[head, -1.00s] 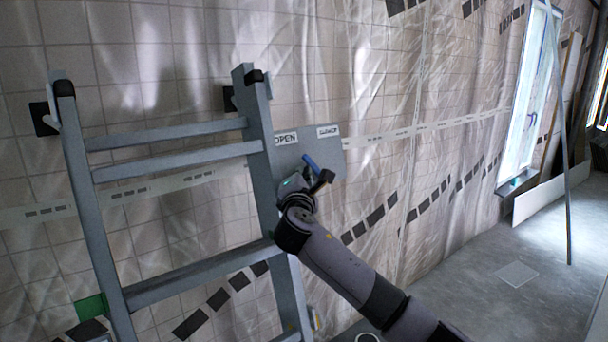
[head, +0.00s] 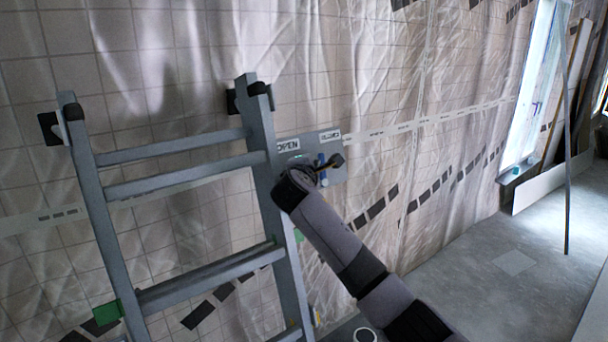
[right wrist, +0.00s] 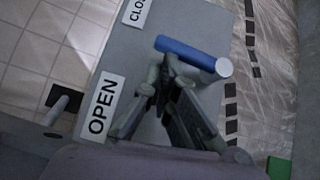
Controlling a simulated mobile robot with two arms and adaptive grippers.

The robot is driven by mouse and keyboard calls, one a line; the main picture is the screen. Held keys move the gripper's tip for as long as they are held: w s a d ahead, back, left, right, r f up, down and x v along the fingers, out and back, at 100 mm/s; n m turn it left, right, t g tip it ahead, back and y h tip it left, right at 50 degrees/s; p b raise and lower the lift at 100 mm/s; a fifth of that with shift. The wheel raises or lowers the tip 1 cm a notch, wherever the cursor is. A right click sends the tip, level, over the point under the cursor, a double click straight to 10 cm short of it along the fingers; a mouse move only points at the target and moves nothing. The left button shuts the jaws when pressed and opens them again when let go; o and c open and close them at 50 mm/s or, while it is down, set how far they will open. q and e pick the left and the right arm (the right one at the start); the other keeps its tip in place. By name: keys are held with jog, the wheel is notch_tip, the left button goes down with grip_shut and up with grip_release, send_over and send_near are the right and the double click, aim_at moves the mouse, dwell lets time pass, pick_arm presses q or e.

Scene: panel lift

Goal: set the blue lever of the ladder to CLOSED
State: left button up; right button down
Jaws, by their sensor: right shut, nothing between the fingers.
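The ladder (head: 262,135) leans at the wall, with a grey plate (head: 338,173) on its right rail. The plate bears an OPEN label (head: 288,146) at left and a CLOSED label (head: 330,136) at right. The blue lever (head: 322,160) shows on the plate, partly hidden by my wrist. In the right wrist view the blue lever (right wrist: 188,52) lies just beyond the fingertips, past the OPEN label (right wrist: 102,106) and beside the CLOSED label (right wrist: 136,10). My right gripper (right wrist: 165,72) is shut and empty, close to the lever; contact is unclear. My left gripper is not in view.
The wall (head: 420,70) behind is tiled and covered in clear plastic sheeting. The ladder's rail and rungs stand directly left of my right arm. Open floor (head: 480,285) lies to the right, with a leaning pole (head: 567,180) near the window.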

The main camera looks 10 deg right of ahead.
aim_at(320, 156)
jog(key=shift+w+d+r+p, duration=0.25)
jog(key=shift+w+d+p, duration=0.1)
jog(key=shift+d, duration=0.15)
jog(key=shift+w+d+r+p, duration=0.25)
jog(key=shift+d+p, duration=0.1)
jog(key=shift+d, duration=0.15)
jog(key=shift+w+d, duration=0.2)
jog(key=shift+d, duration=0.3)
